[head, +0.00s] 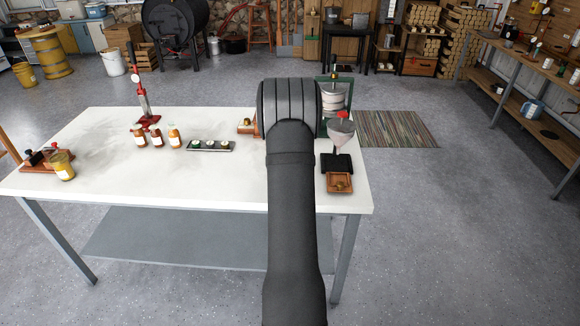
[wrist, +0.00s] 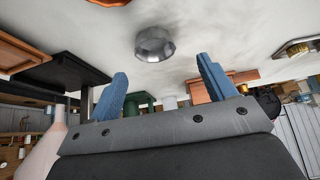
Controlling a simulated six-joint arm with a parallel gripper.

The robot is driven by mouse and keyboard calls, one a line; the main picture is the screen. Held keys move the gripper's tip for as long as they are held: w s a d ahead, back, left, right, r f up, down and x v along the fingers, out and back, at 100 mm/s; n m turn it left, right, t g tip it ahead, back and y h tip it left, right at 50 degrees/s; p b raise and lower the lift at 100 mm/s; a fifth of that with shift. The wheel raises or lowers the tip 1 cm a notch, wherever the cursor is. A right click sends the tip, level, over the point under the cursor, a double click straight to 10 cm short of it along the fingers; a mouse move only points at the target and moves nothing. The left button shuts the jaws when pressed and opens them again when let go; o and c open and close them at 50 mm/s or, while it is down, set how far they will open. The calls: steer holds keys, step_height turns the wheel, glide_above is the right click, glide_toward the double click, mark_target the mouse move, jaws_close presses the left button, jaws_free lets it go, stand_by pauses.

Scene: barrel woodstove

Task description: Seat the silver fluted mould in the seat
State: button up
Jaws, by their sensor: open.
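The silver fluted mould (wrist: 154,44) sits on the white tabletop in the wrist view, near the top middle. My gripper (wrist: 161,66) is open, with its two blue fingers spread apart. The mould appears between and beyond the fingertips, apart from both, and nothing is held. In the head view my dark arm hides the mould and my fingers. I cannot tell for sure which thing is the seat. A wooden tray with a brass piece (head: 340,183) lies at the table's front right corner, and a wooden block (head: 246,126) shows left of my arm.
A funnel stand (head: 341,135) and a green frame with silver pots (head: 335,97) stand right of my arm. A dark tray (head: 210,146), several amber jars (head: 156,135) and a red press (head: 146,107) stand to the left. The white table (head: 120,185) is clear in front.

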steer(key=x, duration=0.5)
steer(key=shift+s+d+f, duration=0.2)
steer(key=shift+d, duration=0.05)
steer(key=c, duration=1.1)
